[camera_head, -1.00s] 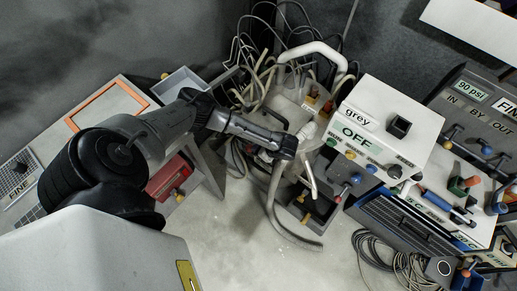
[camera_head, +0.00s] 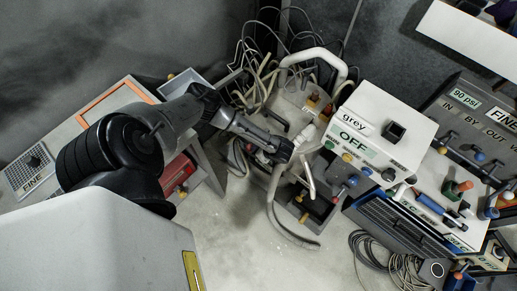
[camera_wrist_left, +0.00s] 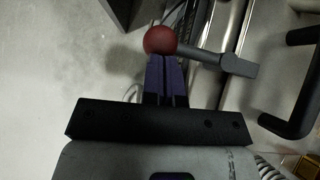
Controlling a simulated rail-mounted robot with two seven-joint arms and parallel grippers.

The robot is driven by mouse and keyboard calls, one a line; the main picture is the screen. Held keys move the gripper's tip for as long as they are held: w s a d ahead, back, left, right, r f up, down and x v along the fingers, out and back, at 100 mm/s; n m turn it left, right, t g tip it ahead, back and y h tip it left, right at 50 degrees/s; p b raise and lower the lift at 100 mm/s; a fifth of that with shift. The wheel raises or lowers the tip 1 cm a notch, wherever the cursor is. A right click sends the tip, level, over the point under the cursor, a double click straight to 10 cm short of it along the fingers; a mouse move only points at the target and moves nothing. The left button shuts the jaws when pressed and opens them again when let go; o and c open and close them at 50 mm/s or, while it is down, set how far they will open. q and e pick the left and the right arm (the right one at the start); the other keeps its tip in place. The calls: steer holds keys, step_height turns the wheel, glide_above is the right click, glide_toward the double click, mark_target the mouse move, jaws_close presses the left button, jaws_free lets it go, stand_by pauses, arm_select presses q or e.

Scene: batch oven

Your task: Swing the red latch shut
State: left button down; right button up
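The red latch shows in the left wrist view as a red ball knob (camera_wrist_left: 160,40) with a grey lever arm (camera_wrist_left: 218,60) running to the right. My left gripper (camera_wrist_left: 166,62) has its two dark purple fingers together, with the knob right at their tips. The ball is wider than the fingers and sits beyond them, not between them. I cannot tell whether they touch. In the head view my left gripper (camera_head: 286,151) reaches in from the left over the pale machine, and I cannot make out the latch there. My right gripper is not in view.
A white box (camera_head: 384,120) marked "grey" and "OFF" stands right of my gripper. A white curved pipe (camera_head: 318,53) and cables lie behind. A black handle (camera_wrist_left: 296,85) shows at the right in the wrist view. Pale floor (camera_head: 240,235) is open in front.

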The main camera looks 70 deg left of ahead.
arm_select(q)
steer(key=w+f+p+v, duration=0.1)
steer(key=p+v, duration=0.3)
steer(key=v, duration=0.9)
steer(key=shift+d+r, duration=0.15)
steer(key=shift+d, duration=0.4)
steer(key=shift+w, duration=0.15)
